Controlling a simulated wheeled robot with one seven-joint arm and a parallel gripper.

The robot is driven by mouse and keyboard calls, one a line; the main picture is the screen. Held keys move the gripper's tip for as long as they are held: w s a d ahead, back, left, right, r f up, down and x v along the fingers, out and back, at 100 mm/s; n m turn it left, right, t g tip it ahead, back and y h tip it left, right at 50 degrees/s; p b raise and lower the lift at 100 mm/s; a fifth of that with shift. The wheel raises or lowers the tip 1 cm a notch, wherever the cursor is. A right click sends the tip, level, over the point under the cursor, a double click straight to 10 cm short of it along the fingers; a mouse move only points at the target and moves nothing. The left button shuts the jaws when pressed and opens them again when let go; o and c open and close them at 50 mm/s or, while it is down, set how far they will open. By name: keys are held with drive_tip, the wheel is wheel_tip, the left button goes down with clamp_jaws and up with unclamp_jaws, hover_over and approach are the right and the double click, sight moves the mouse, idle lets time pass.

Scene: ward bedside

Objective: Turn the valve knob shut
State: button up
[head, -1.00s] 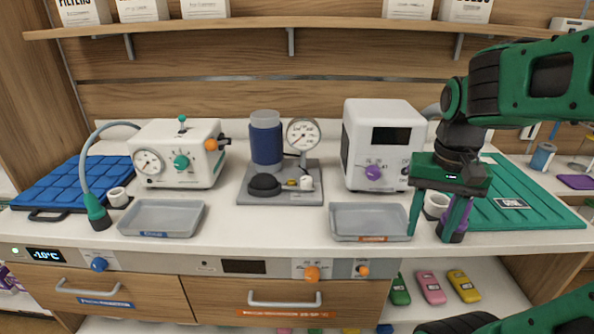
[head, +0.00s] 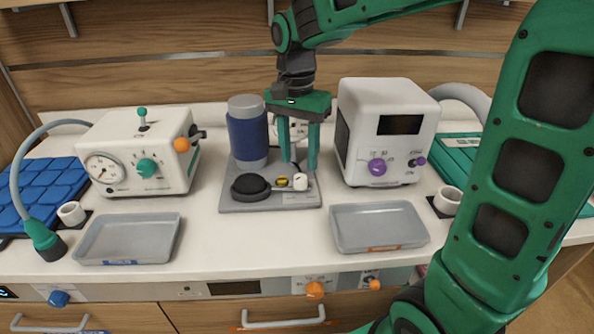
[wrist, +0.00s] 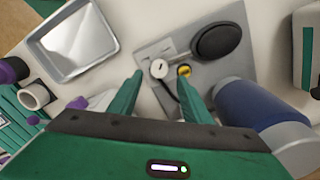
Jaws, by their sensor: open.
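A grey base plate (head: 270,203) on the counter holds a black bulb (head: 250,186), a small yellow piece (head: 282,182) and a short white knob-like cylinder (head: 300,182). I cannot tell for sure which part is the valve knob. My gripper (head: 299,166) points down above the plate, open and empty. In the wrist view the white cylinder (wrist: 159,69) shows between the fingertips, and the yellow piece (wrist: 184,71) lies by the right fingertip. The fingers appear above both, apart from them. The gauge (head: 296,130) behind is mostly hidden by the gripper.
A blue-banded cylinder (head: 247,140) stands close left of my gripper. A white box with a purple knob (head: 377,167) stands right, and another with a green knob (head: 146,167) left. Grey trays (head: 130,240) (head: 380,228) lie in front. The counter between the trays is clear.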

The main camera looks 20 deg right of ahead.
sight(300, 176)
drive_tip(key=shift+s+f, duration=0.15)
drive_tip(key=shift+f, duration=2.45)
drive_tip(key=shift+c, duration=0.6)
drive_tip(key=c, duration=0.9)
